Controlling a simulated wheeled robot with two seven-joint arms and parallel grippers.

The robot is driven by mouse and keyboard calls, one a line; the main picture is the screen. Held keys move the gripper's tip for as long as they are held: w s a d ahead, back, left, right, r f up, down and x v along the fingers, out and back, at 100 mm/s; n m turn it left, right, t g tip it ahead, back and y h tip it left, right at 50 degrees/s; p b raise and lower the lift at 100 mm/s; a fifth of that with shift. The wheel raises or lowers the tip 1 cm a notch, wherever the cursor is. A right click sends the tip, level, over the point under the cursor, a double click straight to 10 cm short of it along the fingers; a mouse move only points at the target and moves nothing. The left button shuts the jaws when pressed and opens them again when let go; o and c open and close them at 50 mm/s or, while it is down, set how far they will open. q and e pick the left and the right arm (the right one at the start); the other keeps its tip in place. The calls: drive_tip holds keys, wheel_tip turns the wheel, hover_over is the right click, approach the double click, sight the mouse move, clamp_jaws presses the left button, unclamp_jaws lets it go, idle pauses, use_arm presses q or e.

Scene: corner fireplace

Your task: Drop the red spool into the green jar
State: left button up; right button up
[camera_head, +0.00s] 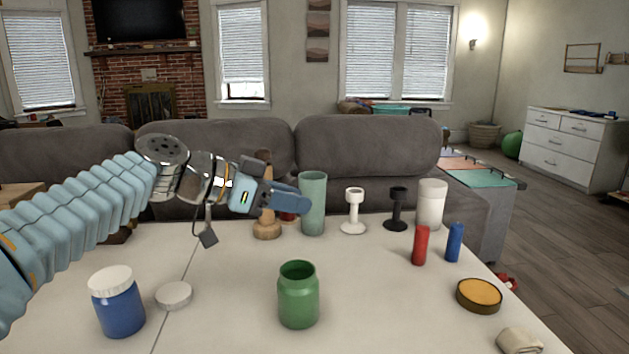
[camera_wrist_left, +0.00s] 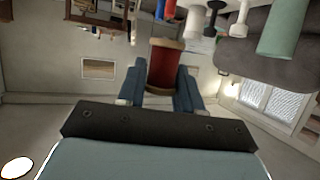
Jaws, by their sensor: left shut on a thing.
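The red spool (camera_wrist_left: 163,68), with pale wooden ends, is held between the two fingers of my left gripper (camera_wrist_left: 161,88) in the left wrist view. In the head view only a bit of the red spool (camera_head: 288,216) shows below the fingers of my left gripper (camera_head: 291,204); the rest is hidden. The green jar (camera_head: 298,295) stands upright and open at the front middle of the white table. The gripper is behind the jar and higher in the picture. My right gripper is not in view.
A teal tumbler (camera_head: 313,210) stands close right of the gripper, and a wooden stand (camera_head: 267,229) is just left. White and black spools, a white cup, and red and blue cylinders stand right. A blue jar (camera_head: 118,310) and white lid (camera_head: 174,295) are front left.

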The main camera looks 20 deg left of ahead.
use_arm(q)
drive_tip(key=shift+w, duration=0.35)
drive_tip(key=shift+w+f, duration=0.1)
drive_tip(key=shift+f, duration=0.15)
wheel_tip(320, 180, down, 6)
drive_tip(key=b, duration=0.3)
drive_tip(key=shift+r, duration=0.25)
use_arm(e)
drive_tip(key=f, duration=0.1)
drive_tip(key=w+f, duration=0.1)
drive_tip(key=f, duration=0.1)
use_arm(q)
drive_tip(key=o, duration=1.1)
drive_tip(key=v, duration=1.4)
drive_tip(key=shift+b, duration=0.4)
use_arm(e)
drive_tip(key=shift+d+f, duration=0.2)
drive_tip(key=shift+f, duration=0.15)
